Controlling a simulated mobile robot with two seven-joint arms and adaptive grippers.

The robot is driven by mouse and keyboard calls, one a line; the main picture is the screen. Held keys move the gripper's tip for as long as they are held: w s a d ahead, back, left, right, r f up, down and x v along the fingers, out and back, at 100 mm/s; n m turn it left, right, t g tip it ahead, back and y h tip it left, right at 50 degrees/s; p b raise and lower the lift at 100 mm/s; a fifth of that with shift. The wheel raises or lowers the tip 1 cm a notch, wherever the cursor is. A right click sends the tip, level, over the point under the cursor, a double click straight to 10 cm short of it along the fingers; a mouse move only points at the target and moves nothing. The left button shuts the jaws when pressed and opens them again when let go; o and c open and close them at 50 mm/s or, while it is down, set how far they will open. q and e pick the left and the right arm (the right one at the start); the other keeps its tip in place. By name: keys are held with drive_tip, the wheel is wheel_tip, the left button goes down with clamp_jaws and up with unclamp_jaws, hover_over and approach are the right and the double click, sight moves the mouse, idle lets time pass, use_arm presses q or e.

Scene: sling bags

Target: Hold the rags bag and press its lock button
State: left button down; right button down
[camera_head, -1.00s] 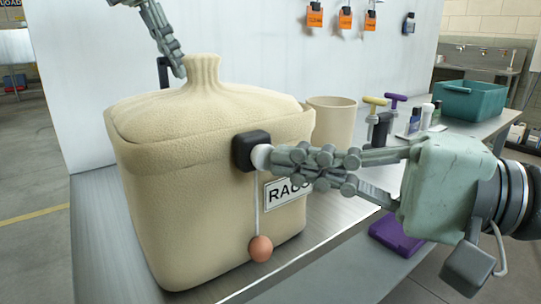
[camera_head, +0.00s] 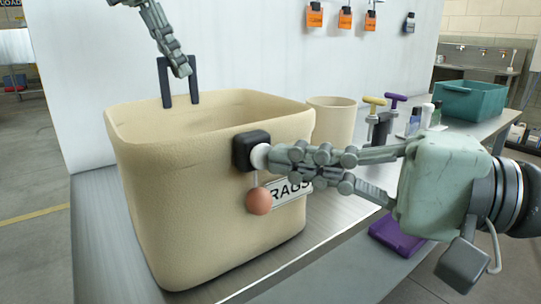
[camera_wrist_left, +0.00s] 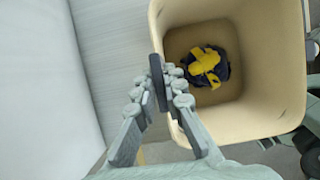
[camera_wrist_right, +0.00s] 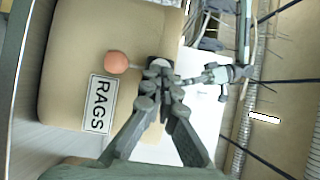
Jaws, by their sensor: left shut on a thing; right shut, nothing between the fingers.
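The beige rags bag (camera_head: 200,215) stands upright on the metal bench with its top wide open. Its RAGS label (camera_head: 290,192) is partly covered by my right arm. My left gripper (camera_head: 182,70) is shut on the dark handle (camera_head: 194,85) at the bag's back rim. My right gripper (camera_head: 276,157) is shut and empty, its tips against the pale round button (camera_head: 260,157) of the black lock (camera_head: 246,149). An orange bead (camera_head: 259,201) hangs just under the lock. In the left wrist view a dark and yellow bundle (camera_wrist_left: 208,66) lies inside the bag.
A beige cup (camera_head: 332,120) stands behind the bag. Yellow and purple T-handled tools (camera_head: 385,105), small bottles and a teal bin (camera_head: 470,102) are further right. A purple item (camera_head: 395,236) lies below my right arm. A white panel stands behind.

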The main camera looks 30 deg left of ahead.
drive_tip(key=s+d, duration=0.3)
drive_tip(key=d, duration=0.3)
idle(0.6)
drive_tip(key=shift+s+d, duration=0.1)
use_arm(q)
drive_tip(key=c, duration=1.5)
unclamp_jaws()
drive_tip(key=shift+c, duration=0.2)
drive_tip(key=shift+r, duration=0.1)
